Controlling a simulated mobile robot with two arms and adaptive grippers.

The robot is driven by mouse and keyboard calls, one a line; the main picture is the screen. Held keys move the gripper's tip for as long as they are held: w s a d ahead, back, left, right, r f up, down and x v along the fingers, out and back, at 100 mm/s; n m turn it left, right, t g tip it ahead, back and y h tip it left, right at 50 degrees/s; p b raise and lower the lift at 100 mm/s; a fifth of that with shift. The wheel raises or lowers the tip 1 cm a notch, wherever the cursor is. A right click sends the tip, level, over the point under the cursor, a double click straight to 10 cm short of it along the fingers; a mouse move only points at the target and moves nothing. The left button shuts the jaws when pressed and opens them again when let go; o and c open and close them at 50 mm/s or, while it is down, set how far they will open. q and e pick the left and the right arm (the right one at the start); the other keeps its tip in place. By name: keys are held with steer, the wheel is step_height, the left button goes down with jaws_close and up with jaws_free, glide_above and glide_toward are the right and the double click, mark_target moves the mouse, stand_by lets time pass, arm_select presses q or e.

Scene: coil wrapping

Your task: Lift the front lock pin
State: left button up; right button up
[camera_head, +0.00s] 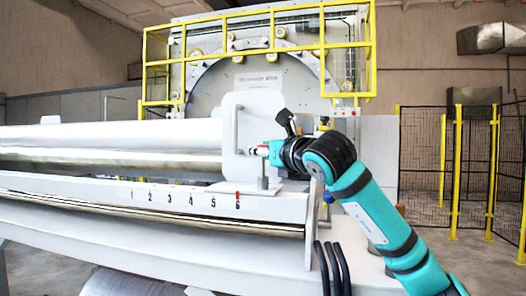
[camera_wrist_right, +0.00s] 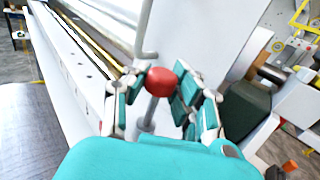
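The front lock pin shows in the right wrist view as a red ball knob (camera_wrist_right: 161,80) on a thin grey rod that stands upright in a grey socket. In the head view its grey rod (camera_head: 263,172) stands on the machine's rail, in front of the grey end plate. My right gripper (camera_wrist_right: 160,84) has its two teal-padded fingers on either side of the red knob, with both fingertips against it. In the head view the right gripper (camera_head: 264,151) partly hides the knob. My left gripper is not in view.
A large silver roller (camera_head: 110,145) lies left of the grey end plate (camera_head: 240,120). A numbered scale (camera_head: 190,198) with a red marker runs along the rail. A bent grey handle (camera_wrist_right: 146,45) rises close behind the knob. Yellow railings (camera_head: 260,50) stand behind.

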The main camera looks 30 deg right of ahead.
jaws_close()
steer(key=shift+w+f, duration=0.15)
steer(key=shift+w, duration=0.1)
steer(key=shift+w+f, duration=0.15)
steer(key=shift+w, duration=0.1)
stand_by(0.3)
